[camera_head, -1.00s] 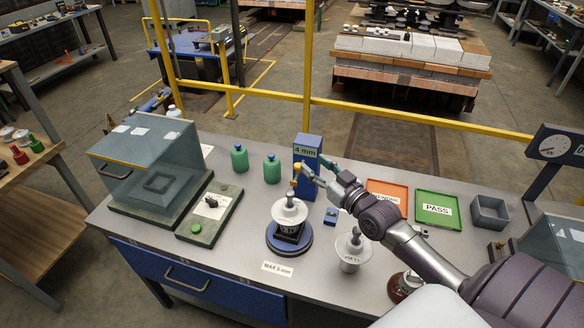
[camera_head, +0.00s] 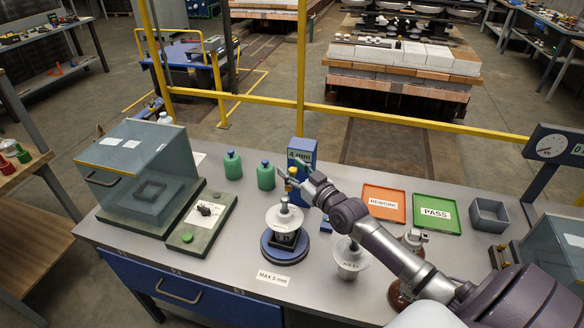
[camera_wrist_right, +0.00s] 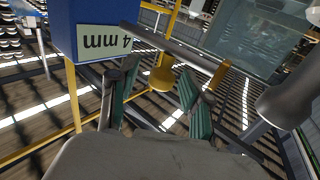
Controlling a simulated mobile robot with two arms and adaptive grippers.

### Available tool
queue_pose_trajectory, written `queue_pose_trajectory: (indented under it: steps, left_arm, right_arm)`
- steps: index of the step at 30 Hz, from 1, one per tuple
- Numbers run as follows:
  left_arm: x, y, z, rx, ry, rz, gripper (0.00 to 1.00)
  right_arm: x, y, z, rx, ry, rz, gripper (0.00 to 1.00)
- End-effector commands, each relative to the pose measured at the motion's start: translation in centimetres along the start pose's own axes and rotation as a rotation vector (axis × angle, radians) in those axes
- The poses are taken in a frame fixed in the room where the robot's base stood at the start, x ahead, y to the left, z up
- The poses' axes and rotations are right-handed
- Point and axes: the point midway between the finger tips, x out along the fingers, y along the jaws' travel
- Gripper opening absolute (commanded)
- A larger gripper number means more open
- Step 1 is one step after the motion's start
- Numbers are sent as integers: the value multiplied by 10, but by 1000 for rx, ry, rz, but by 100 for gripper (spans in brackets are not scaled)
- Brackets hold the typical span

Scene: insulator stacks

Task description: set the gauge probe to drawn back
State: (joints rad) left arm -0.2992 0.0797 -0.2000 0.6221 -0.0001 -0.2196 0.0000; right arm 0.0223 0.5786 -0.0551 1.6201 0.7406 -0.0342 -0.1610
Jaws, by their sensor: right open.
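The gauge is a blue post (camera_head: 302,152) with a "4 mm" display, standing behind the round blue stand (camera_head: 286,246). Its yellow probe part (camera_head: 291,177) hangs above a white insulator (camera_head: 284,217) on that stand. In the wrist view the blue gauge body (camera_wrist_right: 92,28) is upside down, with a grey rod and a yellow knob (camera_wrist_right: 161,76). My right gripper (camera_head: 298,178) is open at the front of the gauge, close to the probe. In the wrist view its teal fingers (camera_wrist_right: 158,98) stand either side of the knob; contact cannot be told. My left gripper is not in view.
A second insulator (camera_head: 350,256) stands below my right arm. Two green bottles (camera_head: 265,176) stand left of the gauge. An orange REWORK tray (camera_head: 384,203), green PASS tray (camera_head: 435,212) and grey bin (camera_head: 489,214) lie right. A clear-covered box (camera_head: 150,165) stands left.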

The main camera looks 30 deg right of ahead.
Motion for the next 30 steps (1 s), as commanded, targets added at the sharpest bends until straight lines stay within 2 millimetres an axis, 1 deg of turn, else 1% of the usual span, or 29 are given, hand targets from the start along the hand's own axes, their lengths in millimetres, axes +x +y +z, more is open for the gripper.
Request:
queue_pose_trajectory:
  steps: [3, 8, 9, 11, 15, 18, 26, 28, 30]
  left_arm:
    - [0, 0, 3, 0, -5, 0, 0]
    - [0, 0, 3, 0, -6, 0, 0]
    - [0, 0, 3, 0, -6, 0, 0]
    - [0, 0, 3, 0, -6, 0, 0]
    - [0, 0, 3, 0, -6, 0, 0]
    - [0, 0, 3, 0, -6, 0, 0]
    - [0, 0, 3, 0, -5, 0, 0]
    - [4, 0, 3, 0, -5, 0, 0]
    - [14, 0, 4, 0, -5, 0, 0]
  right_arm:
    - [3, 0, 0, 0, 0, 1, 49]
    - [3, 0, 0, 0, 0, 1, 49]
    - [3, 0, 0, 0, 0, 1, 47]
    - [3, 0, 0, 0, 0, 0, 37]
    - [3, 0, 0, 0, 0, 0, 14]
    - [3, 0, 0, 0, 0, 0, 0]
    - [3, 0, 0, 0, 0, 1, 0]
    - [5, 3, 2, -2, 1, 0, 0]
    - [10, 9, 5, -5, 2, -1, 0]
